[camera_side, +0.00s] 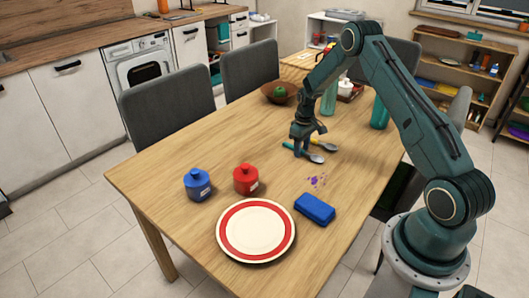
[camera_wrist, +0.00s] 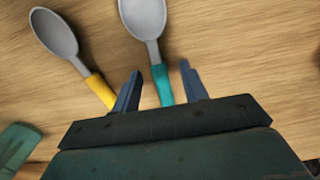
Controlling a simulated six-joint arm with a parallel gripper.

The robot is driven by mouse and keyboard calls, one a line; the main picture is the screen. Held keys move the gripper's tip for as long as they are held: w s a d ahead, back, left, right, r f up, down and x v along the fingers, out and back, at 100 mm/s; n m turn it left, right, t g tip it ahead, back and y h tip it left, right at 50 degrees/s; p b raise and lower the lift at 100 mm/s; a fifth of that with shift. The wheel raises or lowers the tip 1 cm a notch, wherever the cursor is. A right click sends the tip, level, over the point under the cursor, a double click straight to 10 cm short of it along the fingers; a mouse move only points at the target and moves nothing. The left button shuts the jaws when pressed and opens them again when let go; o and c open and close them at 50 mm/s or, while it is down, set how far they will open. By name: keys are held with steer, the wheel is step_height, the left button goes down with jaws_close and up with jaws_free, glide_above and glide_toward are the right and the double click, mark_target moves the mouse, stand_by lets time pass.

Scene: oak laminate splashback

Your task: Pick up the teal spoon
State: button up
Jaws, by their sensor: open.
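The teal spoon (camera_wrist: 161,84) has a grey metal bowl and a teal handle. In the wrist view its handle runs between the two open fingers of my gripper (camera_wrist: 160,85), with its bowl beyond the fingertips and its lower end hidden by the gripper body. In the side view the teal spoon (camera_side: 312,158) lies on the wooden table, and my gripper (camera_side: 302,150) is low over its handle. I cannot tell whether the fingers touch it. A yellow-handled spoon (camera_wrist: 95,84) lies to the left in the wrist view; it also shows in the side view (camera_side: 326,146).
A blue sponge-like block (camera_side: 315,208), a red-rimmed plate (camera_side: 256,230), a red jar (camera_side: 246,179) and a blue jar (camera_side: 197,184) stand nearer the camera. A brown bowl (camera_side: 268,95) with a green item and teal bottles (camera_side: 379,113) are farther back. Purple specks (camera_side: 316,181) mark the table.

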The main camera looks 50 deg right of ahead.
stand_by(0.3)
jaws_close()
steer(key=shift+r, duration=0.1)
step_height(320, 180, up, 20)
stand_by(0.9)
stand_by(0.5)
